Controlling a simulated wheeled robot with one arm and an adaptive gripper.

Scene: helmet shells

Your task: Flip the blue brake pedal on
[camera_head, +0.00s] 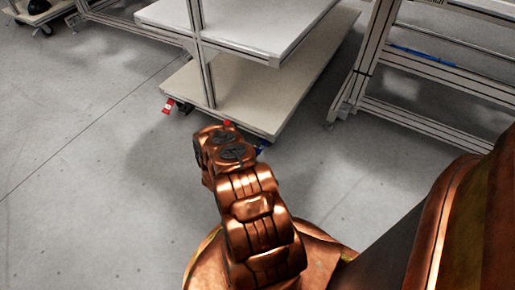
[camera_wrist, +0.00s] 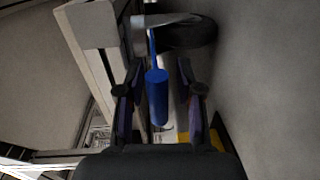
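The blue brake pedal (camera_wrist: 157,97) shows in the wrist view as a blue cylinder on a thin blue stem, beside a dark caster wheel (camera_wrist: 192,33). My gripper (camera_wrist: 160,72) is open, with one finger on each side of the pedal and visible gaps between. I cannot tell how far the pedal is in depth from the fingertips. In the head view a small blue part (camera_head: 262,145) shows at the near lower corner of the white cart (camera_head: 215,85), just past the end of my arm. My gripper is hidden there behind my arm.
Red pedals show at the cart's left corner (camera_head: 168,106) and close to my arm's end (camera_head: 227,123). The cart's shelf edge lies above my arm's end. Another metal frame (camera_head: 420,65) stands at right. Grey floor (camera_head: 90,180) is clear at left.

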